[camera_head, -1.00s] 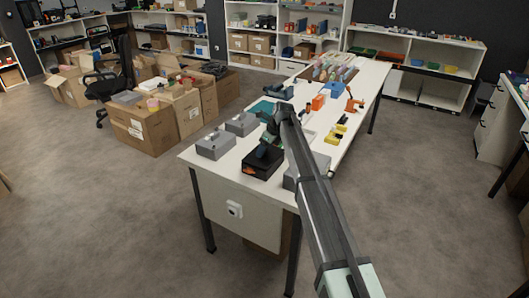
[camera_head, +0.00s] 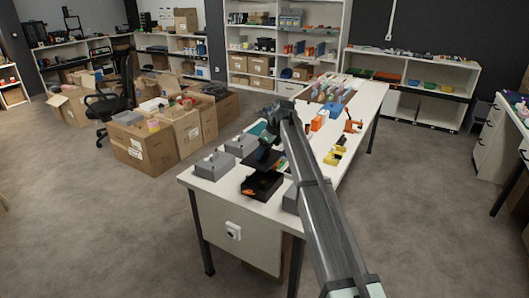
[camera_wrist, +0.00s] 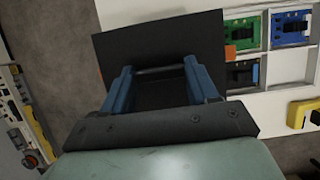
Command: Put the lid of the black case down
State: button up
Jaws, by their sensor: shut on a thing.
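The black case (camera_head: 262,187) stands on the near end of the white table, its top open and its dark inside showing. Its black lid (camera_wrist: 165,38) is a flat dark panel that fills the top middle of the wrist view. My gripper (camera_head: 266,160) is above the case in the head view. Its two blue fingers (camera_wrist: 158,82) are shut on the lid, with a thin bar showing between them. The lid appears raised off the case. The arm partly hides it in the head view, and I cannot tell whether any edge touches the case.
Grey boxes (camera_head: 213,165) stand left of the case, and another grey box (camera_head: 291,200) is to its right, partly behind my arm. Yellow parts (camera_head: 333,157) and an orange item (camera_head: 317,122) lie farther back. A white divided tray (camera_wrist: 285,60) holds green and blue parts.

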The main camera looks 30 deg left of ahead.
aim_at(276, 155)
jog(key=shift+m, duration=0.4)
jog(key=w+d, duration=0.2)
jog(key=d, duration=0.1)
jog(key=w+d+r, duration=0.1)
jog(key=w+d, duration=0.1)
jog(key=shift+d, duration=0.1)
jog(key=w+d+r+m+t, duration=0.1)
jog(key=w+d+r, duration=0.1)
jog(key=d, duration=1)
jog(key=s+d+n+g, duration=0.1)
jog(key=s+d+n, duration=0.1)
jog(key=s, duration=0.2)
jog(key=shift+d+f, duration=0.15)
jog(key=shift+f, duration=4.75)
jog(key=shift+f, duration=0.1)
jog(key=o, duration=1.1)
